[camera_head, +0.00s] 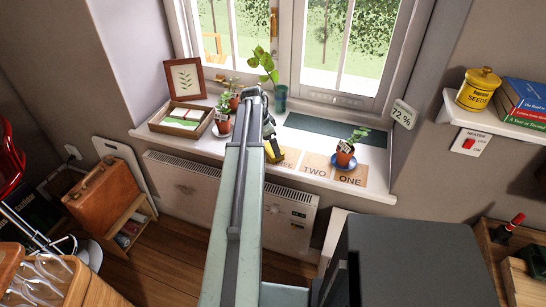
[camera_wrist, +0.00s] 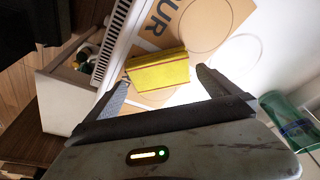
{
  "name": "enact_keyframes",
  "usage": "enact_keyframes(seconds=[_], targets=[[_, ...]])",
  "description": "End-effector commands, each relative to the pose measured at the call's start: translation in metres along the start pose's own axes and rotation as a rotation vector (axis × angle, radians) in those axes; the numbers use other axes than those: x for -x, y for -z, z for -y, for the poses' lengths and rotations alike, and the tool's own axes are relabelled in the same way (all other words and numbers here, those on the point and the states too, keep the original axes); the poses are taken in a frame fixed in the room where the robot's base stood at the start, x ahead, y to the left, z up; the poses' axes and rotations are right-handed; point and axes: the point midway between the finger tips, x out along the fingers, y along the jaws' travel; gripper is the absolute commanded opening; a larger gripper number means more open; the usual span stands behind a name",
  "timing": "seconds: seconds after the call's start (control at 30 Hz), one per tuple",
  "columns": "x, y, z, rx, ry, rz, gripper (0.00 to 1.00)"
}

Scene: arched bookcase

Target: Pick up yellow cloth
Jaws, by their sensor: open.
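The yellow cloth (camera_wrist: 158,71) is a folded rectangular pad with thin red lines. It lies on the windowsill over a tan printed card (camera_wrist: 150,30), between my gripper's fingertips in the wrist view. In the head view my gripper (camera_head: 273,150) is over the sill and partly hides the cloth.
A green glass (camera_wrist: 292,125) stands close to my gripper's right side. On the sill, a potted plant (camera_head: 345,155) sits on a blue saucer to the right. Other pots (camera_head: 222,122), a wooden tray (camera_head: 182,119) and a picture frame (camera_head: 185,78) stand to the left. A radiator (camera_head: 290,212) is below the sill.

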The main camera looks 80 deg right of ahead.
Motion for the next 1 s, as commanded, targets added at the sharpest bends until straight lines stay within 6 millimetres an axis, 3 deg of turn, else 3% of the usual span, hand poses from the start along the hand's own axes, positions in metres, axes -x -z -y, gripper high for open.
enact_keyframes(seconds=[0.03, 0.1, 0.37, 0.6, 0.83, 1.0], targets=[[-0.019, -0.002, 0.001, 0.0, 0.0, 0.0, 1.0], [-0.029, -0.002, 0.001, 0.0, 0.0, 0.0, 1.0], [-0.029, 0.0, 0.001, 0.0, 0.0, 0.0, 1.0], [-0.029, 0.0, 0.0, 0.0, 0.0, 0.0, 0.45], [-0.027, 0.001, 0.0, -0.001, 0.0, 0.0, 0.45], [-0.015, 0.005, 0.0, -0.001, 0.0, 0.0, 0.45]])
